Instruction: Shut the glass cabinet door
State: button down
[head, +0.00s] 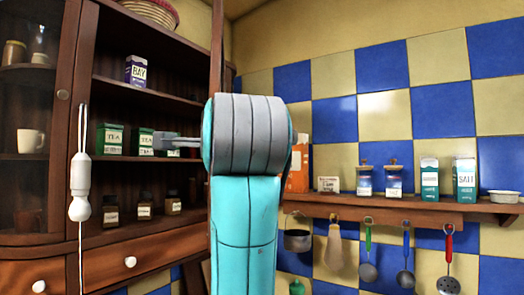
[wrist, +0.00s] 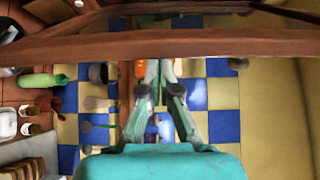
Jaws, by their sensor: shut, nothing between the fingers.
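In the head view the cabinet (head: 82,60) fills the left side. Its left glass door (head: 32,110) is closed, with a round knob and a mug behind the glass. The section beside it stands uncovered, its shelves bare to view. A narrow upright wooden strip (head: 217,42) at its right looks like the other door swung open, seen nearly edge-on. My arm hides its lower part. In the wrist view my gripper (wrist: 158,78) is shut and empty. A wooden bar (wrist: 230,45) crosses by its fingertips, perhaps the door's frame. I cannot tell whether they touch.
Tea tins (head: 110,139), a bay box (head: 135,70) and small jars stand on the open shelves. A white cord pull (head: 80,185) hangs in front. A wall shelf (head: 400,205) at the right carries jars and cartons, with ladles and a pot hanging below.

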jog(key=w+a+m+h, duration=0.2)
jog(key=a+h, duration=0.1)
jog(key=a, duration=2.6)
jog(key=shift+t, duration=0.4)
jog(key=shift+a, duration=0.1)
jog(key=shift+s, duration=0.1)
jog(key=s+d, duration=0.1)
jog(key=s, duration=1)
jog(key=shift+s, duration=0.4)
jog(key=shift+d, duration=0.1)
